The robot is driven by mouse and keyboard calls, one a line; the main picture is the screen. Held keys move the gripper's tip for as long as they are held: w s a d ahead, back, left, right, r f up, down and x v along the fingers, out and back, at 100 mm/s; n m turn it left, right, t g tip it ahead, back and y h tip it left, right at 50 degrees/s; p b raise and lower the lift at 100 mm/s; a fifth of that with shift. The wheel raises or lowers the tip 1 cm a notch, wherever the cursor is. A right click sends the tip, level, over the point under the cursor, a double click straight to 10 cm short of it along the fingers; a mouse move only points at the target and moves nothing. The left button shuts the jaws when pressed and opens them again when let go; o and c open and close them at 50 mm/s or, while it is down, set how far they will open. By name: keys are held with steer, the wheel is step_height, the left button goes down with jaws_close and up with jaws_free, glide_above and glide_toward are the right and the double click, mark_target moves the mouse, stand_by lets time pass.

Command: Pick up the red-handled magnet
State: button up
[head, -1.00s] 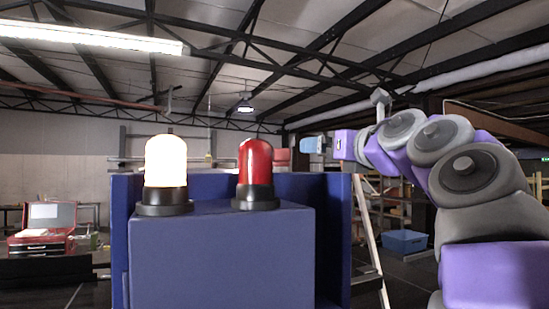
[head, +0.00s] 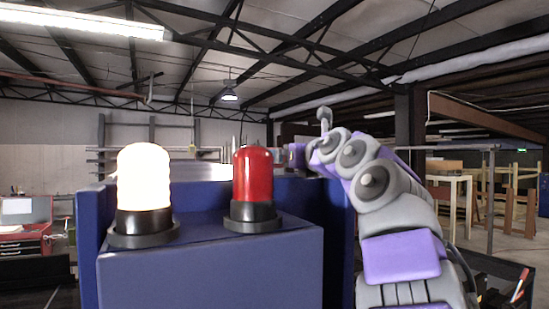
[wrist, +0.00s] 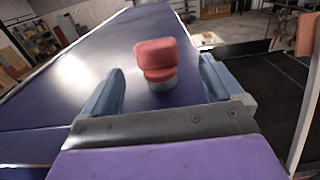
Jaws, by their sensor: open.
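The red-handled magnet (wrist: 156,62) stands in the wrist view on a dark blue surface (wrist: 95,60). It has a red rounded handle on top and a grey base. My gripper (wrist: 160,82) is open, with one blue-grey finger on each side of the magnet in the picture. I cannot tell how far the magnet is from the fingertips. In the head view my arm reaches over behind the blue housing, and the magnet and fingers are hidden there.
The blue housing (head: 210,270) stands close in front, with a lit white lamp (head: 144,178) and a red lamp (head: 253,175) on top. A red toolbox (head: 25,225) is at the far left. A dark belt-like surface (wrist: 265,110) lies right of the blue surface.

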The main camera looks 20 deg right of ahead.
steer(key=shift+w+r+p, duration=0.25)
steer(key=shift+w+p, duration=0.1)
steer(key=shift+w, duration=0.25)
steer(key=shift+w+a+p, duration=0.2)
steer(key=shift+w+p, duration=0.1)
steer(key=shift+w, duration=0.55)
steer(key=w+p, duration=0.2)
steer(key=w, duration=0.2)
steer(key=shift+a+f, duration=0.1)
steer(key=shift+w, duration=0.15)
steer(key=c, duration=1.3)
